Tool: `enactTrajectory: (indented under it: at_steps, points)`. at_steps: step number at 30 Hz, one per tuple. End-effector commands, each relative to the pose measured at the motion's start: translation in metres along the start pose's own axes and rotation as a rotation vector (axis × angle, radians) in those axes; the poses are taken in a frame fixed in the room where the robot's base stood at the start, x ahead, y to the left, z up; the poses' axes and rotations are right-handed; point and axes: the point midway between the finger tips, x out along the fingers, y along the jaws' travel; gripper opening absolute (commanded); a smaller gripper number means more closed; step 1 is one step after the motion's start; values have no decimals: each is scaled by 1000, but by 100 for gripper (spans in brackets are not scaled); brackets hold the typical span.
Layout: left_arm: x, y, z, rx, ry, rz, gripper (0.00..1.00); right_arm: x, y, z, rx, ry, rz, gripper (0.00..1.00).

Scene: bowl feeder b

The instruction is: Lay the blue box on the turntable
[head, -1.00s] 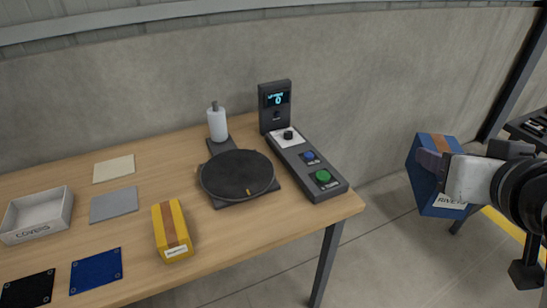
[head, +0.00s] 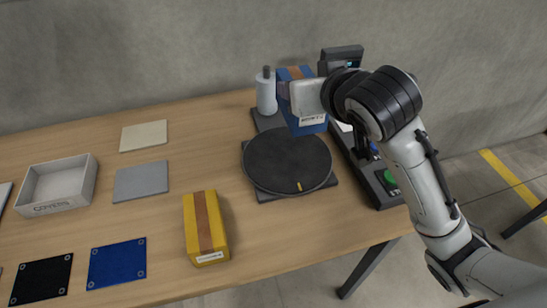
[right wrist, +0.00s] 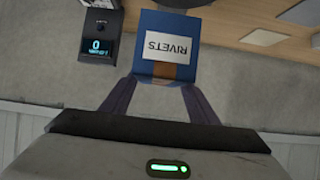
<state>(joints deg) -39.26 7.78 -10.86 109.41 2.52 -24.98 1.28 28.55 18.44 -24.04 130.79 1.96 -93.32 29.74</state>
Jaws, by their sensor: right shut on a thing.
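The blue box (head: 306,121) has a brown stripe and a white label; in the right wrist view the box (right wrist: 166,62) reads RIVETS. My right gripper (head: 284,97) is shut on it, with the fingers (right wrist: 160,90) on either side of the box in the right wrist view. The box is held upright, above the back right part of the turntable in the head view; its exact height cannot be told. The turntable (head: 280,165) is a black round disc with a small yellow mark, and nothing lies on it. My left gripper is not in view.
A white bottle (head: 266,93) stands behind the turntable. A control panel (head: 385,180) with a display is right of it, partly hidden by my arm. A yellow box (head: 206,228) lies front left. Flat plates and a white COVERS tray (head: 85,185) are further left.

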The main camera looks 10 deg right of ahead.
Motion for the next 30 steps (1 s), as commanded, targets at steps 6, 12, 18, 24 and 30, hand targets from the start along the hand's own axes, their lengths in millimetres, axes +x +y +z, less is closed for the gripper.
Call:
enactTrajectory:
  at_steps: [6, 12, 18, 24, 30]
  points:
    - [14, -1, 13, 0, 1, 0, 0, 42, -15, 35, -11, 4, -14, 14]
    - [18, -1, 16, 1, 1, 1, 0, 60, -16, 66, -12, 4, -15, 14]
    - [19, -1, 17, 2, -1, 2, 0, 69, -17, 82, -10, 7, -17, 14]
    - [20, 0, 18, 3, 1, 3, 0, 79, -16, 102, -12, 4, -16, 14]
    - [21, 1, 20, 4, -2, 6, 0, 87, -17, 115, -10, 8, -18, 14]
